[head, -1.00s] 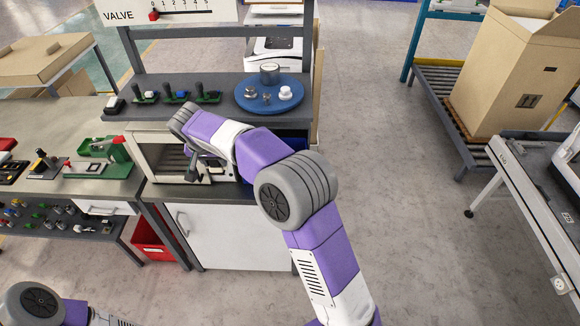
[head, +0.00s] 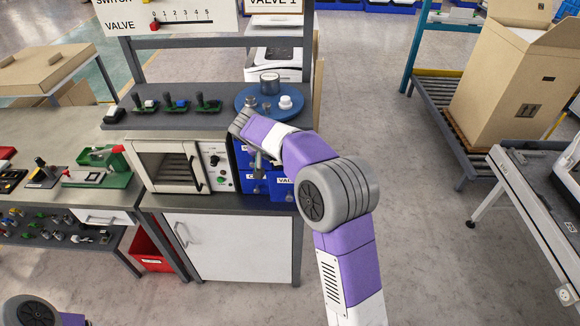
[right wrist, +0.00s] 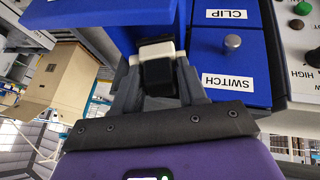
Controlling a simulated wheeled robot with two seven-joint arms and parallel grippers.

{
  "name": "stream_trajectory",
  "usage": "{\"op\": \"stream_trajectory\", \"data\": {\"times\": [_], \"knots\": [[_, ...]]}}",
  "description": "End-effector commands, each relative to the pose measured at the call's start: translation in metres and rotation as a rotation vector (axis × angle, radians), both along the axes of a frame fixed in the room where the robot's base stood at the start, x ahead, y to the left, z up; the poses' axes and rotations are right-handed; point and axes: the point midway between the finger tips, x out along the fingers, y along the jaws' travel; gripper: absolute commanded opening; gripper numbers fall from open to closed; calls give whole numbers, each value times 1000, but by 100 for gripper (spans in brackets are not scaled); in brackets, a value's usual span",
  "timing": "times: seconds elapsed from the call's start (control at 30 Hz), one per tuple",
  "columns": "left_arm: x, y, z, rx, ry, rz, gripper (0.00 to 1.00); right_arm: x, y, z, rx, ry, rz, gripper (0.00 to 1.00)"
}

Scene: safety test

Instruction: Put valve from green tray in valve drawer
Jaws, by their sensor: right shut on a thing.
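My right gripper (right wrist: 158,85) is shut on a small black-and-white thing (right wrist: 158,70), seen close in the right wrist view. Whether it is the valve I cannot tell. In the head view the gripper (head: 258,162) hangs in front of the blue drawer unit (head: 262,187). A partly legible label marks the valve drawer (head: 286,190) at its lower right; my arm hides much of the unit, and whether this drawer is open is unclear. In the wrist view the switch drawer (right wrist: 232,60) has a round knob. I cannot identify a green tray for certain. My left gripper is out of frame.
A small oven (head: 170,165) stands directly left of the drawers. Above, a shelf (head: 180,125) carries several green-based devices and a blue round plate (head: 262,112). A red bin (head: 150,250) sits below. Open floor lies to the right.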

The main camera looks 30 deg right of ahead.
Motion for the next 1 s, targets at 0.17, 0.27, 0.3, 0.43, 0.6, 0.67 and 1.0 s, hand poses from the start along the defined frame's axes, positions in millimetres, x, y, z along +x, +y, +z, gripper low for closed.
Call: {"op": "stream_trajectory", "data": {"times": [0.17,0.27,0.3,0.43,0.6,0.67,1.0], "knots": [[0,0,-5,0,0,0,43,-4,-18,-27,0,4,0,4],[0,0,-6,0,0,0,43,-3,-21,-36,-1,1,2,4],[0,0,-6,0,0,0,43,-3,-22,-38,-1,1,2,4],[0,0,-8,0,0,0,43,-4,-25,-50,0,3,0,4],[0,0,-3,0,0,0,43,-6,-39,-54,112,-22,-11,4],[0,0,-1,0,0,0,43,-7,-41,-54,171,-27,-9,4],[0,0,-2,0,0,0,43,-7,-44,-70,300,-45,1,4]]}}
